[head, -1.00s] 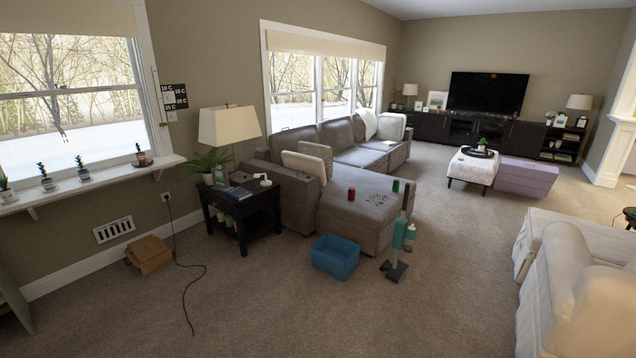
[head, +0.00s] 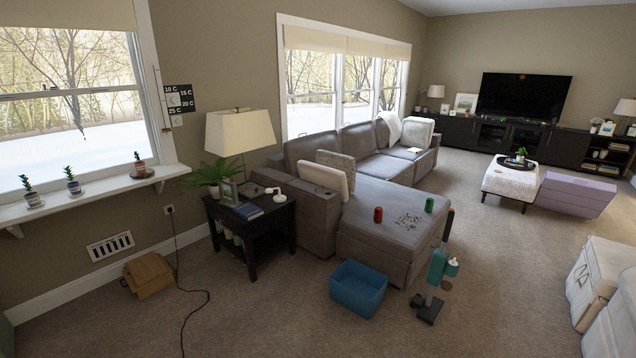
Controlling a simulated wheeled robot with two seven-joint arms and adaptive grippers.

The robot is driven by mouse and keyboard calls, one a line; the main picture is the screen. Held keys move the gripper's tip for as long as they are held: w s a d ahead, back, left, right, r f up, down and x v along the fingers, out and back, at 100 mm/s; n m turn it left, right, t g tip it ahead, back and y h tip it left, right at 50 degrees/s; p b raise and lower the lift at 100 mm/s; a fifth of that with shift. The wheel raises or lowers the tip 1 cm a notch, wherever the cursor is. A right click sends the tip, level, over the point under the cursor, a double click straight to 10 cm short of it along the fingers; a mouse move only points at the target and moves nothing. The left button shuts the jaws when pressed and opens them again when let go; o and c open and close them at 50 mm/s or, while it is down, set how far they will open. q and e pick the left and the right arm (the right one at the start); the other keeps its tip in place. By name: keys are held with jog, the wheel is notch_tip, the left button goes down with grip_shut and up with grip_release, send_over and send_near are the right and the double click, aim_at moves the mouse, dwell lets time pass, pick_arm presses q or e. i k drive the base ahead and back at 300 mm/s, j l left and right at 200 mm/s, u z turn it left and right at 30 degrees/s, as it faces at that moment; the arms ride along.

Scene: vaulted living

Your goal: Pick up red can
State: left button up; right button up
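A red can (head: 378,215) stands upright on the chaise end of the grey sectional sofa (head: 372,246), near its left side. A green can (head: 429,205) stands to its right on the same seat. Dark scattered marks or small bits (head: 409,221) lie between and in front of the cans. Neither of my grippers is in the head view, so their state does not show. The sofa is well ahead of me across the carpet.
A blue bin (head: 358,289) and a teal upright device on a dark base (head: 428,308) stand before the chaise. A black side table (head: 255,238) is left of it. A cord (head: 207,300) and cardboard box (head: 149,276) lie at left. Carpet in front is open.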

aim_at(379, 211)
jog(key=i+z, duration=0.1)
jog(key=i, duration=0.45)
jog(key=i+j+z, duration=0.15)
jog(key=i, duration=0.35)
jog(key=i+j+z, duration=0.15)
jog(key=i+z, duration=0.25)
jog(key=i+j+z, duration=0.2)
jog(key=z, duration=0.25)
jog(key=i+j+z, duration=0.6)
jog(key=j+z, duration=0.25)
jog(key=i+j+z, duration=0.15)
jog(key=j, duration=0.2)
jog(key=i+j+z, duration=0.2)
jog(key=j, duration=0.2)
jog(key=j+z, duration=0.15)
jog(key=j, duration=0.2)
